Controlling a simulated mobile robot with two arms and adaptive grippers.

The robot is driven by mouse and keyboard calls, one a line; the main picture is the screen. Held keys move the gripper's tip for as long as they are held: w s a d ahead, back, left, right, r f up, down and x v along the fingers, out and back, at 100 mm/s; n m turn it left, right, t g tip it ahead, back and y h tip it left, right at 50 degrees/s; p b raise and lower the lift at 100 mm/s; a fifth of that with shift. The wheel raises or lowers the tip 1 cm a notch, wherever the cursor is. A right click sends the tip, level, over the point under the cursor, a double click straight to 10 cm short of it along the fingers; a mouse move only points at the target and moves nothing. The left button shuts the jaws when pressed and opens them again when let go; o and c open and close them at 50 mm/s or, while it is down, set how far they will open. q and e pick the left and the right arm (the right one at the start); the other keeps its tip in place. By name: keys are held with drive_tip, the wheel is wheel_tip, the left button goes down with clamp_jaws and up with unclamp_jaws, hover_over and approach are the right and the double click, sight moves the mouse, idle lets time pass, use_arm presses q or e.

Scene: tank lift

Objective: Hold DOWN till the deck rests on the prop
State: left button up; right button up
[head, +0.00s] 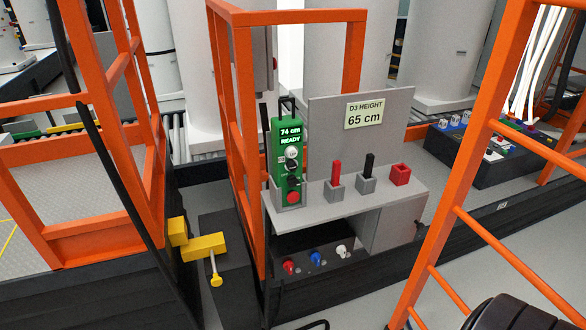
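A green control pendant (289,160) stands upright in a holder on the grey console shelf (320,205). Its display reads "74 cm READY". Below it are a pale button, dark buttons and a red button at the bottom; the lettering is too small to read. A sign (364,112) behind reads "D3 HEIGHT 65 cm". A deck (30,200) with orange railings is at the left. Yellow blocks (203,247), possibly the prop, sit by its right edge, with a yellow-ended lever hanging below; contact with the deck is unclear. Neither gripper is identifiable.
The shelf also has a red lever (336,174), a black lever (369,165) and a red block (400,175). Red, blue and white knobs (316,258) are below. An orange ladder-like frame (470,160) crosses the right side. Floor shows at the lower right.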

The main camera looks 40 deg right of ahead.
clamp_jaws()
idle(0.4)
drive_tip(key=shift+d, duration=0.1)
idle(1.1)
